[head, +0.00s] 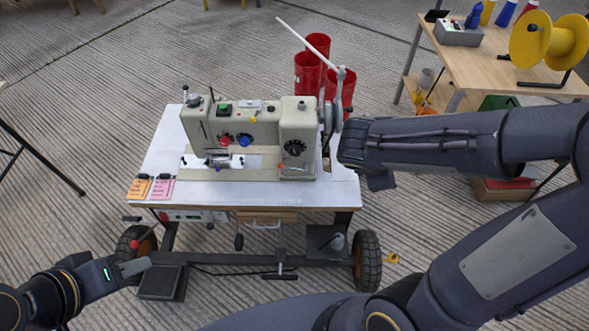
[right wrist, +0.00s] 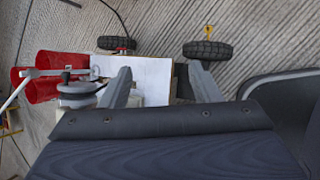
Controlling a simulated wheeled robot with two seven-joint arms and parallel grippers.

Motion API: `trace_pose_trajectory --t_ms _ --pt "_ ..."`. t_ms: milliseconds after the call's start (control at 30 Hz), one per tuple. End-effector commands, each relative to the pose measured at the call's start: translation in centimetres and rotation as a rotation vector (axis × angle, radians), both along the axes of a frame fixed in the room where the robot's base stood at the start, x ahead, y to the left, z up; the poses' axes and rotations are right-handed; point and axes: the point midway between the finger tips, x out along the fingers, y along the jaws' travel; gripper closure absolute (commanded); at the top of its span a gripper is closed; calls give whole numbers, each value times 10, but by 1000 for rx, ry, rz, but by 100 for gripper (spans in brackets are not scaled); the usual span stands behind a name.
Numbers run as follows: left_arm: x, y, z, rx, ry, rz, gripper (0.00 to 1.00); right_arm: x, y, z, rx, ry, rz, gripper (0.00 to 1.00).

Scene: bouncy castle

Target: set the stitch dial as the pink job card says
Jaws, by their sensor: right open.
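The cream sewing machine (head: 240,135) stands on a white-topped wheeled table. Its round black stitch dial (head: 294,148) is on the front of the right-hand column; its setting is too small to read. The pink job card (head: 160,189) lies at the table's front left beside an orange card (head: 139,188); its writing is not legible. My left gripper (head: 135,267) is low at the left, in front of the table and apart from it; its jaw gap does not show. In the right wrist view my right gripper (right wrist: 160,68) is open and empty.
The machine also has a red knob (head: 225,140), a blue knob (head: 244,139) and a handwheel (right wrist: 78,88) at its right end. Red cylinders (head: 308,73) stand behind it. A wooden table (head: 500,62) with a yellow spool (head: 549,40) is at the back right.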

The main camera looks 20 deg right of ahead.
Motion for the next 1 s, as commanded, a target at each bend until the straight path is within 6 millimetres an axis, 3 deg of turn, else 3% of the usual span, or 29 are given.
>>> trace_pose_trajectory --t_ms 33,133,200,300,400,500,633,1000 --pt "0 0 -38 0 0 0 64 29 9 -44 -141 53 190 43" --pt "0 0 -69 0 -1 0 64 85 35 -82 -405 114 539 43" --pt "0 0 -87 0 -1 0 64 117 63 -108 -565 138 754 43" --pt "0 0 -106 0 -1 0 64 148 105 -138 -748 149 999 43" --pt "0 0 -116 0 -1 0 64 165 138 -160 -870 146 1161 43" --pt "0 0 -120 0 -1 0 64 172 157 -170 -936 140 1247 43" --pt "0 0 -122 0 -1 0 64 183 161 -176 -960 135 1276 43" --pt "0 0 -130 0 -1 0 64 230 140 -196 -956 135 1272 43"
